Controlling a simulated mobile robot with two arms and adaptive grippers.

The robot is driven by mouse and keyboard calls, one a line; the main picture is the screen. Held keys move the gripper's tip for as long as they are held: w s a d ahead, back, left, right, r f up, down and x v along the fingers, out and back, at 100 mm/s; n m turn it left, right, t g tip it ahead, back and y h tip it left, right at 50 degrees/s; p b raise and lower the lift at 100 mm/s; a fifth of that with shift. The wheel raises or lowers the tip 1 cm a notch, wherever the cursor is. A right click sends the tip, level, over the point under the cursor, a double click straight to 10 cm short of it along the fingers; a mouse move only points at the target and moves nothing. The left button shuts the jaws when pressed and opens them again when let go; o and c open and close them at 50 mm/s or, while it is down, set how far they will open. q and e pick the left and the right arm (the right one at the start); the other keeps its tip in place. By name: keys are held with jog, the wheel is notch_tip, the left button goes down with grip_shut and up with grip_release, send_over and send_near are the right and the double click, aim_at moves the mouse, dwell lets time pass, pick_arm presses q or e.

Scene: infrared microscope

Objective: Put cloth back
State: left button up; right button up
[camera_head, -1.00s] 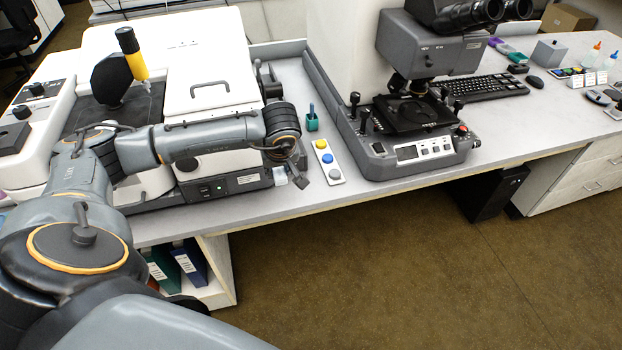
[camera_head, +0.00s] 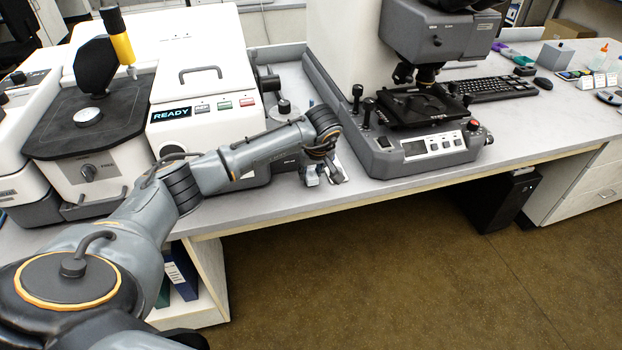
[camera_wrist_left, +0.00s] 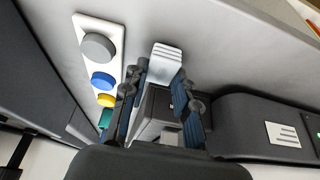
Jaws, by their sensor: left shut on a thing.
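My left gripper (camera_head: 324,176) is over the bench near its front edge, between the white instrument and the grey microscope. In the left wrist view its fingers (camera_wrist_left: 162,82) are closed on a small pale, ridged piece that looks like the cloth (camera_wrist_left: 165,58). The cloth shows between the fingertips; its rest is hidden by the fingers. In the head view I cannot make the cloth out clearly. My right gripper is in neither view.
A white strip (camera_wrist_left: 88,22) with grey, blue and yellow discs lies beside the gripper. The white instrument (camera_head: 205,92) reads READY. The grey microscope (camera_head: 415,148) stands to the right. Bare bench (camera_head: 262,205) runs along the front edge.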

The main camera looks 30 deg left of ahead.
pick_arm(q)
jog(key=shift+f, duration=0.25)
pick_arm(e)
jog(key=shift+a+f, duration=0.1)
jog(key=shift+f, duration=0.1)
pick_arm(q)
jog(key=shift+f, duration=0.1)
jog(key=shift+f, duration=0.15)
jog(key=o, duration=1)
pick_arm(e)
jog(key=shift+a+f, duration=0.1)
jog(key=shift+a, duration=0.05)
